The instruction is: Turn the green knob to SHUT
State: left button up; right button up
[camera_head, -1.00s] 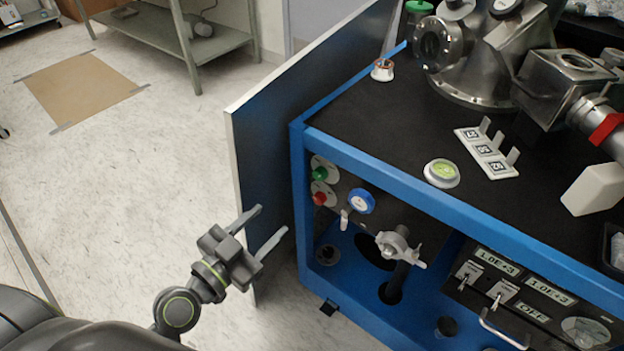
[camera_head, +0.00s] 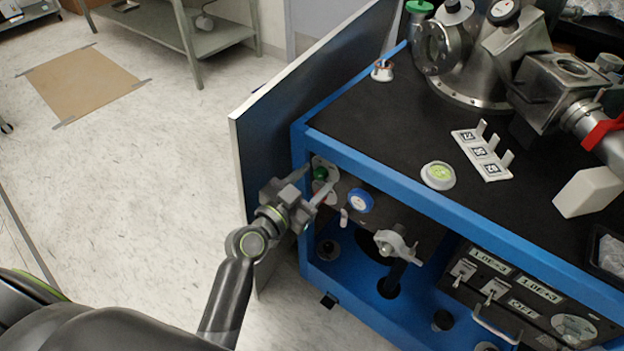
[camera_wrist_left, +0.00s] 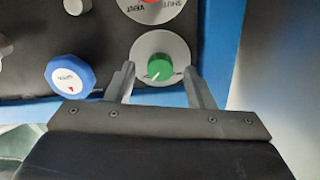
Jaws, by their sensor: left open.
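The green knob (camera_head: 320,173) sits on a pale round plate on the front panel of the blue cabinet. My left gripper (camera_head: 320,181) is open in front of the panel. In the left wrist view its fingers (camera_wrist_left: 160,80) stand on either side of the knob, apart from it as far as I can tell. The knob is partly hidden by the gripper in the head view. My right gripper is not in view.
A red knob (camera_wrist_left: 150,3) labelled SHUT and VENT sits beside the green one. The open cabinet door (camera_head: 290,120) stands close at left. A silver valve handle (camera_head: 395,245) is lower right.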

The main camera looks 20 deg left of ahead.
pick_arm(q)
jog(key=shift+c, duration=0.2)
jog(key=c, duration=1)
jog(key=shift+o, duration=0.2)
